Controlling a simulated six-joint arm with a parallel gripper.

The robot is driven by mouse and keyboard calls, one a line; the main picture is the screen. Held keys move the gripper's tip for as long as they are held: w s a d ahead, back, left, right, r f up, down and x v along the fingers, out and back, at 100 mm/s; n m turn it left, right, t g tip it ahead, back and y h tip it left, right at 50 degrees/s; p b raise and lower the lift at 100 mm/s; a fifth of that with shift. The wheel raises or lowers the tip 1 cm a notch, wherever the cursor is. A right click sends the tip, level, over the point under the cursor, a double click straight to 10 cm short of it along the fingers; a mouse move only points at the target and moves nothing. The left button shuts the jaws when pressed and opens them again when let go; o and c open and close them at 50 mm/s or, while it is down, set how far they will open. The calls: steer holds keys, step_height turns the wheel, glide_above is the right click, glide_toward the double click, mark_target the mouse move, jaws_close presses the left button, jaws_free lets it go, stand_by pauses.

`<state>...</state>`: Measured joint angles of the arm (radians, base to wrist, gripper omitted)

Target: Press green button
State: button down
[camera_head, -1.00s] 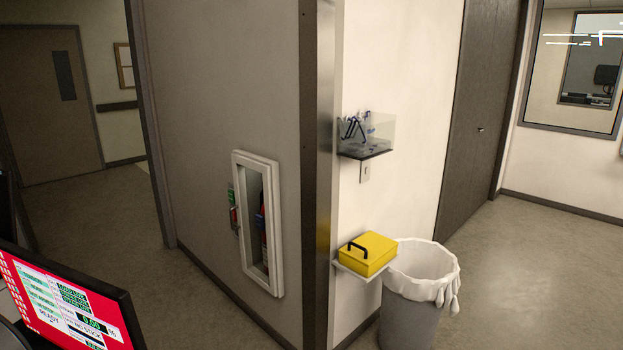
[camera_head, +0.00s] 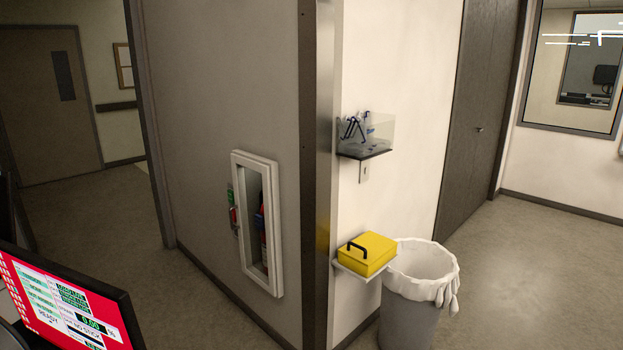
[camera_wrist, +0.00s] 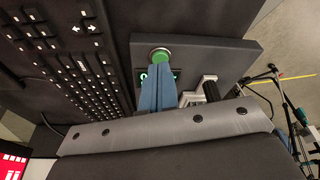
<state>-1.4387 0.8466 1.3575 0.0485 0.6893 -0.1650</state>
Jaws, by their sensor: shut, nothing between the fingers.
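The green button (camera_wrist: 160,54) is round with a pale ring around it. It is set in a dark grey panel (camera_wrist: 225,50) near the top middle of the wrist view. My gripper (camera_wrist: 160,67) shows there as two blue fingers held together, with nothing between them. The fingertips are right at the lower edge of the button in the picture and hide a little of it. I cannot tell whether they touch it. The head view shows neither the button nor my gripper.
In the wrist view, a black keyboard (camera_wrist: 62,55) lies left of the panel. A dark knob or switch (camera_wrist: 212,90) stands right of the fingers, and a tripod (camera_wrist: 275,85) is farther right. In the head view, a red-screened monitor (camera_head: 65,310) is at lower left.

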steer(key=shift+f, duration=0.25)
steer(key=shift+a+f, duration=0.25)
steer(key=shift+f, duration=0.4)
steer(key=shift+r, duration=0.15)
steer(key=shift+v, duration=1.85)
steer(key=shift+a, duration=0.2)
